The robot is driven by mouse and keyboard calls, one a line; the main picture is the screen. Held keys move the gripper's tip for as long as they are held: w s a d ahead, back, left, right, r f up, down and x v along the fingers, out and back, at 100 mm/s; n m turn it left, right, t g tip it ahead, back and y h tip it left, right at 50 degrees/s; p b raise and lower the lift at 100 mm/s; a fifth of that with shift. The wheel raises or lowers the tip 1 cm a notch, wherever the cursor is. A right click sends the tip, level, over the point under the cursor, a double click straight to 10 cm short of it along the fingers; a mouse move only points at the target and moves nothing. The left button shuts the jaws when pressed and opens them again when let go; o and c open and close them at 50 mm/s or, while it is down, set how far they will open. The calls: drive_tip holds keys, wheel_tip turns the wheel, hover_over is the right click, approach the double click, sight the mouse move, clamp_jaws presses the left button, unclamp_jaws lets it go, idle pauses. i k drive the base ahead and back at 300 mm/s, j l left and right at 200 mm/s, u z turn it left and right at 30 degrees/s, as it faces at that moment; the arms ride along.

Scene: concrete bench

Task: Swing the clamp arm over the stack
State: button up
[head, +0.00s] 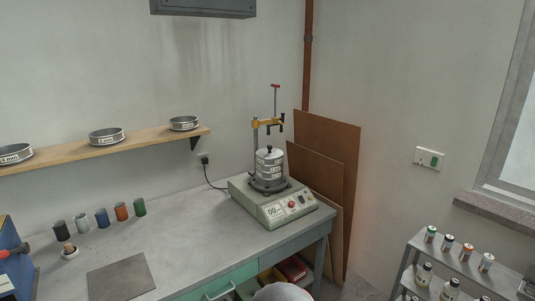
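A stack of round metal sieves (270,167) with a lid and small knob stands upright on the sieve shaker (273,205), a beige machine with a front control panel. Thin posts rise behind and beside the stack. The yellow clamp arm (267,122) is level near the top of a post, well above the lid and apart from it. A screw with a red T-handle (275,87) stands up from it. In the picture the arm appears above the stack; I cannot tell from this angle whether it lies directly over it.
The shaker stands at the right end of the concrete bench (185,235). Brown boards (325,160) lean on the wall close behind it. Several coloured cups (101,218) stand at left. A wooden shelf (60,152) holds sieves. A grey rack (465,262) with bottles stands at right.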

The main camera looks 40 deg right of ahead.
sight(256, 125)
drive_tip(key=i+l+z, duration=0.15)
drive_tip(key=i+l, duration=0.35)
drive_tip(key=l, duration=0.35)
drive_tip(key=i+l+z, duration=0.2)
drive_tip(key=i+l, duration=0.35)
drive_tip(key=l, duration=0.25)
drive_tip(key=i+l+z, duration=0.15)
drive_tip(key=i+l, duration=0.45)
drive_tip(key=l, duration=0.15)
